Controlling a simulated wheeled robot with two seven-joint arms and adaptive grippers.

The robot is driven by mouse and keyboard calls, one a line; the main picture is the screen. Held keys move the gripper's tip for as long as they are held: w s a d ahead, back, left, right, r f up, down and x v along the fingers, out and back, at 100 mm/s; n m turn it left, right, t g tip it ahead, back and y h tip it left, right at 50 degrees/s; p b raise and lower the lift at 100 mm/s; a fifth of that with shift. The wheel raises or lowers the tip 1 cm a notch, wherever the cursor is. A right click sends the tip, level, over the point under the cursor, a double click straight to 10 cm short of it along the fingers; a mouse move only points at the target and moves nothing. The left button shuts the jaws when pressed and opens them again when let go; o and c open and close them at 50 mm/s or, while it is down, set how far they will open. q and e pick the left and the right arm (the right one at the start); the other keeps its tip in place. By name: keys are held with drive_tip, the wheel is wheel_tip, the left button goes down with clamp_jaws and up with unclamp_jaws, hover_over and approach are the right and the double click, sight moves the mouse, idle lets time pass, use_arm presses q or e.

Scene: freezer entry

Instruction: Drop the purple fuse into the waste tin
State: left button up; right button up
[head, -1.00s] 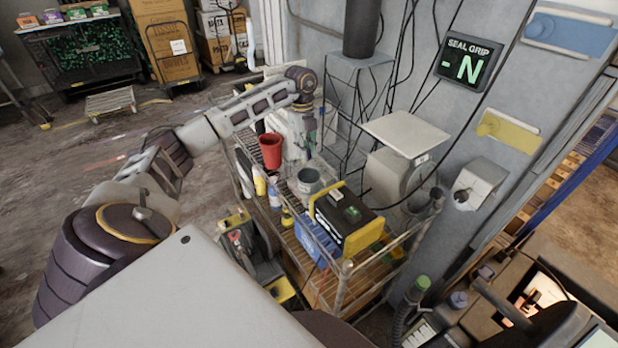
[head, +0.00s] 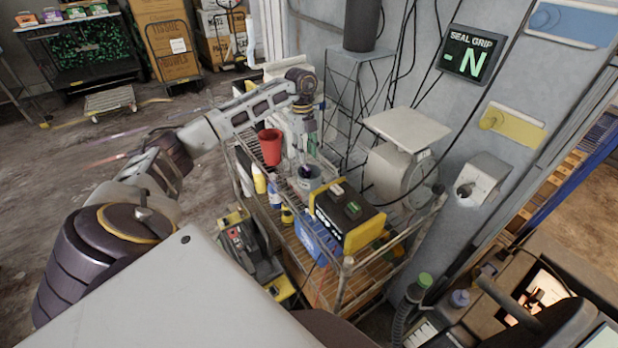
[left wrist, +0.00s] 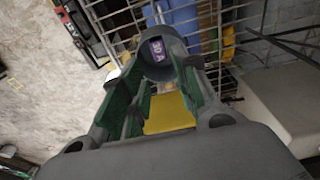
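The waste tin (head: 309,185) is a small grey open tin on the wire cart, below my left gripper (head: 304,158). The purple fuse (left wrist: 157,49) shows its 30A label at the mouth of the tin (left wrist: 163,69) in the left wrist view. In the head view a small purple spot shows at the tin's opening. My left gripper (left wrist: 163,82) points down over the tin with its green-padded fingers apart; the fuse appears clear of them. Whether the fuse rests on the tin's bottom cannot be told. My right gripper is not in view.
A red cup (head: 270,147) stands left of the tin on the cart. Bottles line the cart's left side. A scale (head: 398,172) stands to the right.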

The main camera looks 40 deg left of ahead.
use_arm(q)
drive_tip(key=shift+o, duration=0.4)
wheel_tip(320, 180, up, 12)
drive_tip(key=a, duration=0.1)
drive_tip(key=shift+w+a, duration=0.15)
drive_tip(key=shift+w, duration=0.1)
idle(0.6)
idle(1.0)
